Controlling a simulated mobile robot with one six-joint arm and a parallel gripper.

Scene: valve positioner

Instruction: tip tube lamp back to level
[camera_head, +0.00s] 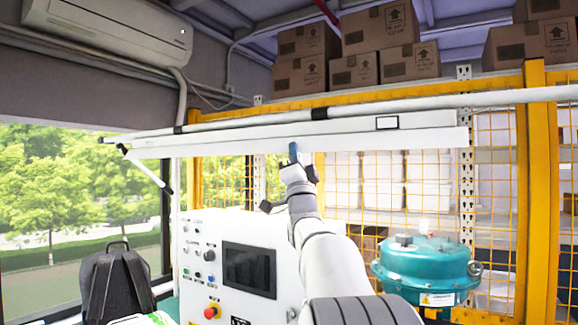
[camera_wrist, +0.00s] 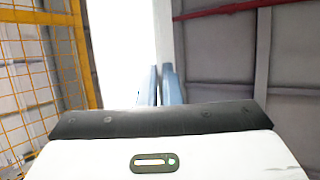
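The tube lamp (camera_head: 400,137) is a long white bar across the upper middle of the head view, hung along a pale pole. Its bar slants slightly, with the right end higher in the picture. In the wrist view a bright white face (camera_wrist: 118,45) beyond the fingers looks like the lamp. My gripper (camera_head: 293,152) points up at the lamp's lower edge, near its middle. Its blue fingers (camera_wrist: 160,85) are close together, with only a thin gap and nothing seen between them. I cannot tell whether the fingertips touch the lamp.
A white control panel (camera_head: 235,262) stands below, beside my arm. A teal round vessel (camera_head: 425,265) is at the right. A yellow mesh fence (camera_head: 537,190) stands behind, with cardboard boxes (camera_head: 383,30) above. A black backpack (camera_head: 115,285) is at the lower left.

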